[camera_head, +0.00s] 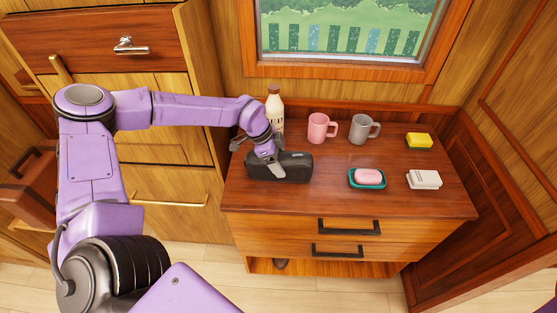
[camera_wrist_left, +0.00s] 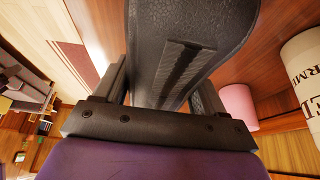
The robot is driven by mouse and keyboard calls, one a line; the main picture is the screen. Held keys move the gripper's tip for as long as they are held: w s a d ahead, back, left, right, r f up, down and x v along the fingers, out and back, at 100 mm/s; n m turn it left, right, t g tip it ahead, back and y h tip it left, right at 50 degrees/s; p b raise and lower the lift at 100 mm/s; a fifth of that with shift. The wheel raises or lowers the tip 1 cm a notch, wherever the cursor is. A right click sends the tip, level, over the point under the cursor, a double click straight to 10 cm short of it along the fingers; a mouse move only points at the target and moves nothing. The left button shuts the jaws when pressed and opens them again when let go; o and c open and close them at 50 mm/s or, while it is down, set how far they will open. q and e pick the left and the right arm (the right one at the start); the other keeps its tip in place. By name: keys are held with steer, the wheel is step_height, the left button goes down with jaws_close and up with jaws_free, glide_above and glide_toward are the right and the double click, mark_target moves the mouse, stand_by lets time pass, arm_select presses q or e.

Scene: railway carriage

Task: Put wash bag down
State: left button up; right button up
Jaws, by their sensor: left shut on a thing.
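The black wash bag (camera_head: 292,167) is at the left part of the wooden cabinet top (camera_head: 320,203). My left gripper (camera_head: 268,163) is shut on the bag, coming from above and the left. In the left wrist view the dark textured bag (camera_wrist_left: 185,45) sits between the two fingers (camera_wrist_left: 160,95). The bag looks level and at or just above the wood; I cannot tell whether it touches. My right gripper is not in view.
A cream bottle (camera_head: 275,106) stands close behind the bag. A pink mug (camera_head: 318,128), a grey mug (camera_head: 360,130), a yellow sponge (camera_head: 419,140), a pink soap in a teal dish (camera_head: 367,178) and a white-and-grey box (camera_head: 424,180) stand to the right. Bare wood lies between bag and dish.

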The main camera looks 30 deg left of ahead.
arm_select(q)
steer(key=shift+f, duration=0.15)
steer(key=o, duration=1.4)
steer(key=b+v, duration=0.1)
steer(key=v, duration=0.9)
steer(key=shift+s+r+b, duration=0.15)
steer(key=shift+r+b, duration=0.15)
jaws_close()
steer(key=shift+a, duration=0.1)
